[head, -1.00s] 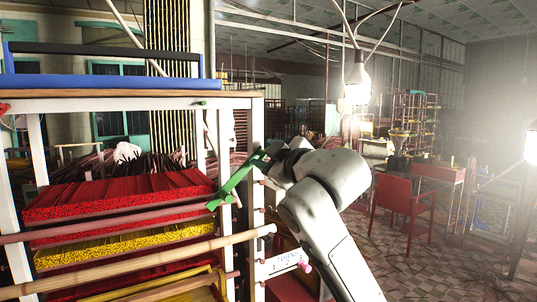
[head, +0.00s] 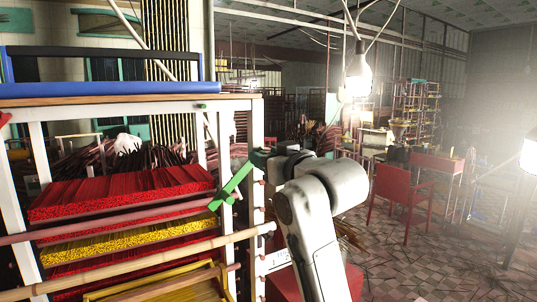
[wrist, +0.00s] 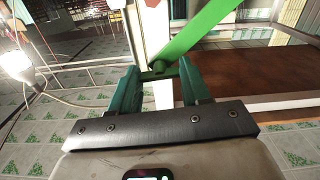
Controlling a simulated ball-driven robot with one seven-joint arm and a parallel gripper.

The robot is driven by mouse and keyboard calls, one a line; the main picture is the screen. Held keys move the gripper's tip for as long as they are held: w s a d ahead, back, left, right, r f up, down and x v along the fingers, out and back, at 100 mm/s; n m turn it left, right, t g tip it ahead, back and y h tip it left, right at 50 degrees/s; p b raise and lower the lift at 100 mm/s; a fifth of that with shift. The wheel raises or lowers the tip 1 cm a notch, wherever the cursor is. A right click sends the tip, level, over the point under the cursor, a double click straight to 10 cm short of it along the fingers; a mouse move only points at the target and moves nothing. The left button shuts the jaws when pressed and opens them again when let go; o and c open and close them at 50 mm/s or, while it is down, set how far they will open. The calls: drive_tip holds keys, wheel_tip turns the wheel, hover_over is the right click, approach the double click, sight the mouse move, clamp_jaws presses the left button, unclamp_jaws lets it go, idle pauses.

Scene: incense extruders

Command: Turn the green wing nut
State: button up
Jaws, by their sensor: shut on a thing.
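The bright green wing nut (head: 236,178) is on the white post of the rack in the head view, its long arm slanting up to the right. In the wrist view its long green arm (wrist: 207,32) runs up and right from between the fingers. My gripper (head: 259,159) is at the upper right end of the wing nut, and its dark green fingers also show in the wrist view (wrist: 160,75). They are shut on the near end of the wing nut, one finger on each side. The wing nut's hub is hard to make out.
The white-framed rack (head: 256,125) holds trays of red sticks (head: 120,190) and yellow sticks (head: 130,238). Bamboo poles (head: 150,257) stick out across its front. A red chair (head: 405,200) stands to the right on open tiled floor. A lit bulb (head: 358,75) hangs near the middle.

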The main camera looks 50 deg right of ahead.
drive_tip(key=shift+f, duration=0.2)
idle(0.4)
drive_tip(key=o, duration=1.1)
drive_tip(key=shift+r, duration=0.15)
drive_tip(key=shift+c, duration=0.2)
drive_tip(key=b+v, duration=0.2)
drive_tip(key=v, duration=0.8)
drive_tip(key=shift+s, duration=0.4)
drive_tip(key=shift+a, duration=0.1)
